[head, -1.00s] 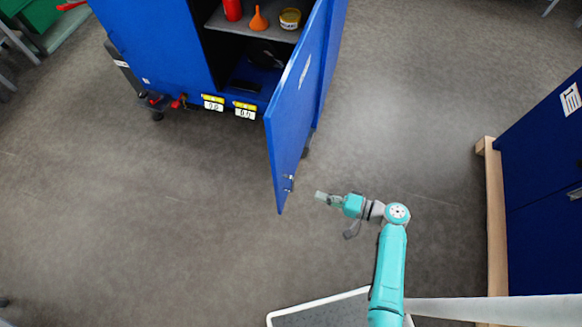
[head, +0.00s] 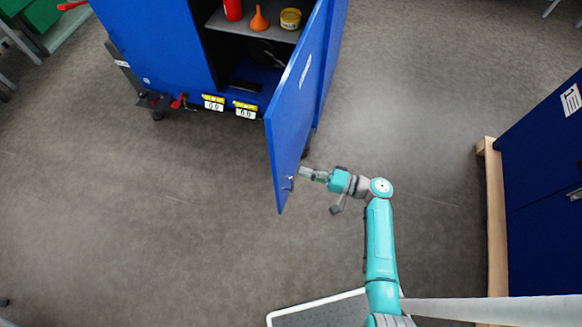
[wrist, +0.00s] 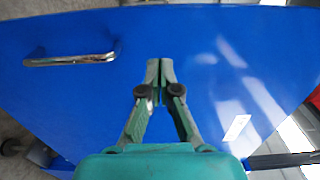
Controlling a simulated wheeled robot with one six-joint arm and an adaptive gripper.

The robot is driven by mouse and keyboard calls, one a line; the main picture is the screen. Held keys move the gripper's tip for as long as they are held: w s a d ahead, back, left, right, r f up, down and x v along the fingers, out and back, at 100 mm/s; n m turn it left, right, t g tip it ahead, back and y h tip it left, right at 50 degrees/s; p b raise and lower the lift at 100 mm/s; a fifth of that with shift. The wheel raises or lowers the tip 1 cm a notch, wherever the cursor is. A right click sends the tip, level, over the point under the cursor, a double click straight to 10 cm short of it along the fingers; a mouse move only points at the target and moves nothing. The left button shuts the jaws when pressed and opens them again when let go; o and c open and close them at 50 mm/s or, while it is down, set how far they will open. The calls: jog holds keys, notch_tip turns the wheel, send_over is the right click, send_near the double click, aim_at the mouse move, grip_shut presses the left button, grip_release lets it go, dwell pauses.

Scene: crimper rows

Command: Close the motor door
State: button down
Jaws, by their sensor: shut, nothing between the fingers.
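The blue motor door (head: 293,110) stands swung open on the blue cabinet (head: 165,45) in the head view, its outer face toward the right. My gripper (head: 302,172) is shut and empty, at the outer face near the door's free end. In the wrist view the door's blue face (wrist: 225,100) fills most of the picture behind the gripper (wrist: 160,65). A chrome handle (wrist: 72,59) is on the door to the left of the fingertips. I cannot tell whether the fingertips touch the door.
Inside the cabinet, a shelf holds a red item (head: 233,9), an orange funnel (head: 259,20) and a yellow tin (head: 291,18). Another blue cabinet (head: 540,160) with a wooden edge (head: 493,220) stands at the right. The floor left of the door is clear.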

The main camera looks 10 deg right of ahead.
aim_at(282, 166)
jog(key=shift+x, duration=2.6)
